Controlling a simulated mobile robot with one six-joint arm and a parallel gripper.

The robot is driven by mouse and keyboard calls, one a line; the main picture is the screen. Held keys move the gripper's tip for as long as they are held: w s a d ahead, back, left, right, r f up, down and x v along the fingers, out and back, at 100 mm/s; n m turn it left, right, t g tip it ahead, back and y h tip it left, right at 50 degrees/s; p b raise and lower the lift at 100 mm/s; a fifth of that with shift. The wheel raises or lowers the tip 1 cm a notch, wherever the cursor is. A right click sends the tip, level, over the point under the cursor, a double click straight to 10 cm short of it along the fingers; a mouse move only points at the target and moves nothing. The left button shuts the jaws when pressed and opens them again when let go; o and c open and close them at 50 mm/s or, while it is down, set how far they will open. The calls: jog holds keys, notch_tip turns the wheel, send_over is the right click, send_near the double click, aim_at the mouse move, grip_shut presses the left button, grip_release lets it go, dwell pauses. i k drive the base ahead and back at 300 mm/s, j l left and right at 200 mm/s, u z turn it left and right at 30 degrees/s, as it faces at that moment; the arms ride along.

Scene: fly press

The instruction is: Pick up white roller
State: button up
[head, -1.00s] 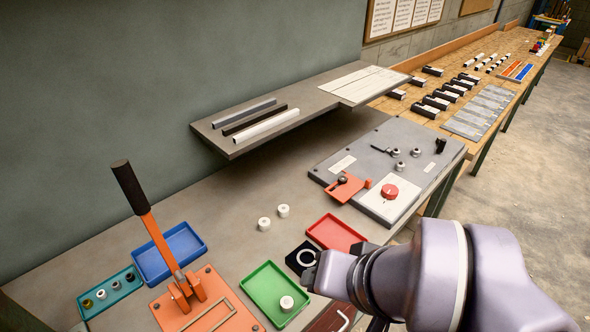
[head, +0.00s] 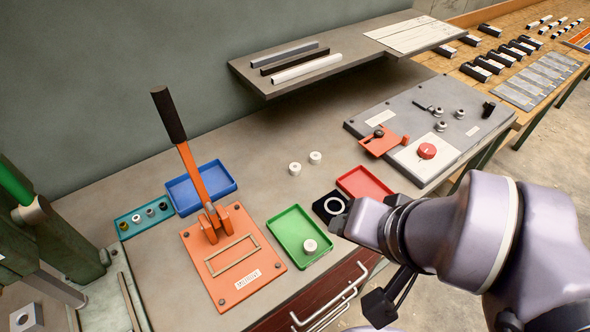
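Two white rollers, one (head: 295,168) and another (head: 315,157), stand close together on the grey bench behind the trays. A third white roller (head: 310,246) stands in the green tray (head: 277,229). A teal holder (head: 128,231) at the left carries several small rollers of different colours, one of them pale. My gripper (head: 341,224) is at the end of my arm, beside the black pad with a white ring (head: 333,205) and right of the green tray. Its fingers are small and mostly hidden, so whether they are open does not show.
An orange lever press (head: 225,285) stands left of the green tray, its handle (head: 170,115) rising high. Blue (head: 183,197) and red (head: 379,178) trays flank the open bench. A shelf (head: 347,66) overhangs the back. A control panel (head: 455,105) is at right.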

aim_at(294, 167)
jog(key=i+u, duration=0.1)
jog(key=u, duration=0.3)
jog(key=i+u, duration=0.15)
jog(key=u, duration=0.3)
jog(key=i+u, duration=0.1)
jog(key=u, duration=0.3)
